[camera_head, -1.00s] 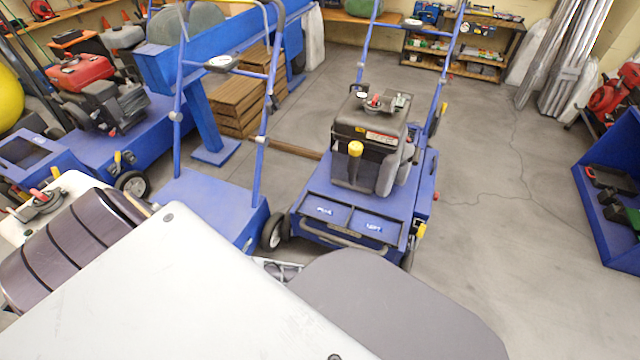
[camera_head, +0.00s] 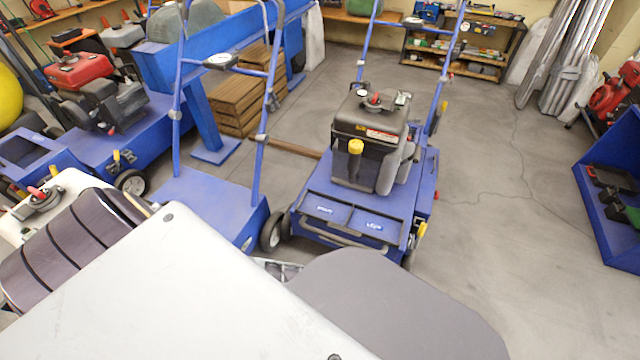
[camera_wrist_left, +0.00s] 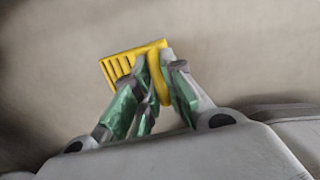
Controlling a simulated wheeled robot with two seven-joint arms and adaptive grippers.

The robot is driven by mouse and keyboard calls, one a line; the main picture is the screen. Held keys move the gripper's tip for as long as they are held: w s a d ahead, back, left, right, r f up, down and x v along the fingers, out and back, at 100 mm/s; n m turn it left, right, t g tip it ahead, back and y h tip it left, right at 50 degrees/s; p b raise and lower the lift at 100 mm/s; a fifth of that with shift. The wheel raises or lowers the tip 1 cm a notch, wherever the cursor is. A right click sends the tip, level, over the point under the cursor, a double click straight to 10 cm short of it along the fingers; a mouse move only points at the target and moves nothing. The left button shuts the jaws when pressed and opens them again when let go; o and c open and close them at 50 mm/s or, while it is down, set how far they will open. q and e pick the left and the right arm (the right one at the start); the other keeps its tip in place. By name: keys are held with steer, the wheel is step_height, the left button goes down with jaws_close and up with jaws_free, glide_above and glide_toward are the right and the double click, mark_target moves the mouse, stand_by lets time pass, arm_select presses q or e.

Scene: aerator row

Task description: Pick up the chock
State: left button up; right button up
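The yellow chock (camera_wrist_left: 118,64), with a slatted sloping face, shows in the left wrist view against a plain grey-brown floor. My left gripper (camera_wrist_left: 160,70) has green-padded fingers on either side of the chock's narrow upright yellow part, and looks shut on it. I cannot tell whether the chock touches the floor. The chock is not seen in the head view, where my pale arm covers the lower left. My right gripper is not in view.
A blue aerator (camera_head: 362,215) with a black engine stands at the middle, beside another blue machine (camera_head: 205,205). A red-engined machine (camera_head: 95,100) is at the left. A blue bin (camera_head: 607,215) stands at the right. Floor (camera_head: 490,200) between aerator and bin is clear.

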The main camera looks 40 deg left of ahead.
arm_select(q)
jaws_close()
steer(key=shift+r, duration=0.2)
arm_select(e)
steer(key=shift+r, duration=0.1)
arm_select(q)
steer(key=shift+w+r+p, duration=0.1)
steer(key=shift+r+p, duration=0.95)
steer(key=shift+r, duration=0.45)
step_height(320, 180, up, 4)
steer(key=p, duration=0.2)
steer(key=shift+r+p, duration=0.25)
steer(key=shift+p, duration=0.05)
steer(key=shift+r+p, duration=0.55)
steer(key=shift+r, duration=0.55)
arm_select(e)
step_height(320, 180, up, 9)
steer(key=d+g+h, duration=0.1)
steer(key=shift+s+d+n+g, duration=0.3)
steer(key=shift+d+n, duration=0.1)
